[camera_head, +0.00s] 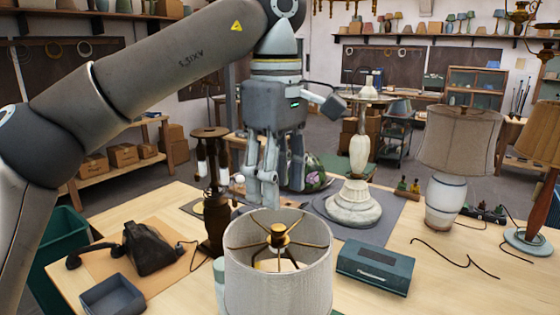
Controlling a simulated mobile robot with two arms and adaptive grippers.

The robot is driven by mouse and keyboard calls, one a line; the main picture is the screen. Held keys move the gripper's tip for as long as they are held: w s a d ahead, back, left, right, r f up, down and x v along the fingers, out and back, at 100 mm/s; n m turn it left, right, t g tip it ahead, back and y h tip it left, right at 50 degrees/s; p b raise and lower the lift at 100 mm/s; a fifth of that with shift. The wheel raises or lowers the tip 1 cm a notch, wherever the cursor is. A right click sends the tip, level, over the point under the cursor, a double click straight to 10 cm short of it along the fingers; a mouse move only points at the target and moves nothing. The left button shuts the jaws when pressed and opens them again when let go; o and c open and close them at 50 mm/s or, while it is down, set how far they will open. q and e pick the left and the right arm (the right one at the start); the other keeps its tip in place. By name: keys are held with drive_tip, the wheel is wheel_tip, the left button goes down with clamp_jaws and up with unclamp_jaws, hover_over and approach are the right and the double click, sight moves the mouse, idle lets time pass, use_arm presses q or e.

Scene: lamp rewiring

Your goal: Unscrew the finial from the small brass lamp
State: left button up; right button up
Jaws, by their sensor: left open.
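My left gripper (258,200) hangs fingers down above the table, open, with nothing seen between its fingers. Just left of it and partly behind it stands a dark brass lamp (215,228) with white candle-like sleeves (202,170) and a round dark top (208,133). I cannot make out a separate finial on this lamp. In front of and below the gripper is a pale drum shade (275,285) with brass spokes meeting at a brass hub (279,235). The gripper is apart from that hub. My right gripper is out of view.
On the wooden table (440,290), a teal box (375,267) lies right of the drum shade. A cream stone lamp (355,195) stands behind. Shaded lamps (445,200) and loose cords are at right. A black telephone (148,247) and a blue-grey tray (113,296) are at left.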

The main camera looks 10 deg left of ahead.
sight(278, 227)
use_arm(q)
drive_tip(key=shift+s+f, duration=0.2)
drive_tip(key=shift+f, duration=0.85)
drive_tip(key=f, duration=0.1)
drive_tip(key=w+f+p, duration=0.1)
drive_tip(key=shift+f, duration=0.4)
wheel_tip(278, 227, down, 2)
drive_tip(key=shift+w+d+f, duration=0.1)
drive_tip(key=shift+f, duration=0.35)
drive_tip(key=shift+c, duration=2.5)
drive_tip(key=c, duration=0.4)
drive_tip(key=shift+o, duration=1)
clamp_jaws()
drive_tip(key=n+b, duration=0.1)
drive_tip(key=n, duration=0.2)
drive_tip(key=n+b, duration=0.1)
drive_tip(key=n, duration=0.3)
drive_tip(key=shift+n, duration=0.5)
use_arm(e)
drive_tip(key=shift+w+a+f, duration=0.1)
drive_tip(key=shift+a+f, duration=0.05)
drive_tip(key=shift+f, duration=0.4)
